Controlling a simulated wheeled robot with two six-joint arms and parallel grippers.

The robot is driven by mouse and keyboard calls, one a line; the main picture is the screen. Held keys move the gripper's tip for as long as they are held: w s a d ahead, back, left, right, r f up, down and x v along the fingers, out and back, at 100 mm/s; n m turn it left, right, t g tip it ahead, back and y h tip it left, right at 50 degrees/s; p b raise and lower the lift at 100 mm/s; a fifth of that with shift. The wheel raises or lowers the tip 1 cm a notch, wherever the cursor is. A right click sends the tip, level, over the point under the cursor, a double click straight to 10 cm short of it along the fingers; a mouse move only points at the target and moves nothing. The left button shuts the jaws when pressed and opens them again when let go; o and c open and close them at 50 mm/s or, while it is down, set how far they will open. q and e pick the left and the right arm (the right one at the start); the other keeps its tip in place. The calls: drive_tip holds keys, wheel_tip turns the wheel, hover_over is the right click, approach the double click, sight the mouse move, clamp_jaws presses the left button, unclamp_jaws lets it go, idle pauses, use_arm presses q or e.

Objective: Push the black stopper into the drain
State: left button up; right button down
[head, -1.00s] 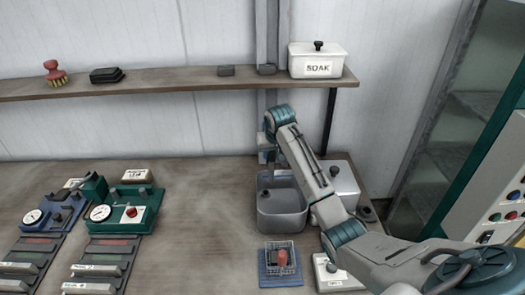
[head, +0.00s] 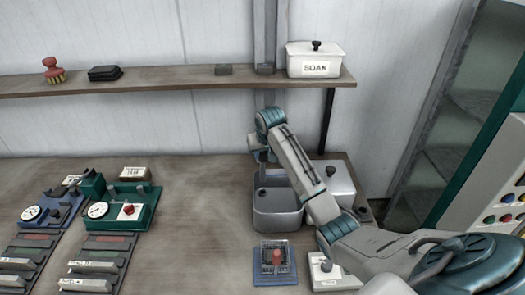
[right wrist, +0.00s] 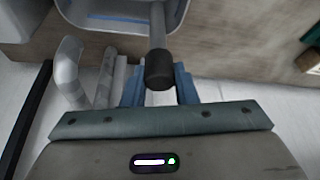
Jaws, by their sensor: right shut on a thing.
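My right gripper (head: 262,158) is over the back left edge of the grey sink (head: 277,217). In the right wrist view its blue fingers (right wrist: 159,88) are shut on the black end of a grey rod (right wrist: 158,70). The rod runs away from the fingers, across the sink rim (right wrist: 120,27). A small dark round thing (head: 262,191) shows inside the sink at its back left. I cannot tell whether it is the stopper, the drain or part of a fitting. My left gripper is not in view.
A white lidded box (head: 331,178) stands right of the sink. A blue stand with a red piece (head: 277,258) and a white block (head: 325,272) stand in front. A SOAK container (head: 315,61) sits on the shelf (head: 180,84).

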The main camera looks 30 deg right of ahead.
sight(264, 164)
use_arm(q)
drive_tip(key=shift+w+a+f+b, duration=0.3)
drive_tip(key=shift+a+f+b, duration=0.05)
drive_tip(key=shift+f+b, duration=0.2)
use_arm(e)
drive_tip(key=shift+f, duration=2)
use_arm(q)
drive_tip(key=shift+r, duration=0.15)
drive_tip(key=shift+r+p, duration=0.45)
drive_tip(key=shift+p, duration=0.2)
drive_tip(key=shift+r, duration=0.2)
use_arm(e)
drive_tip(key=shift+f, duration=1.4)
drive_tip(key=c, duration=1.1)
unclamp_jaws()
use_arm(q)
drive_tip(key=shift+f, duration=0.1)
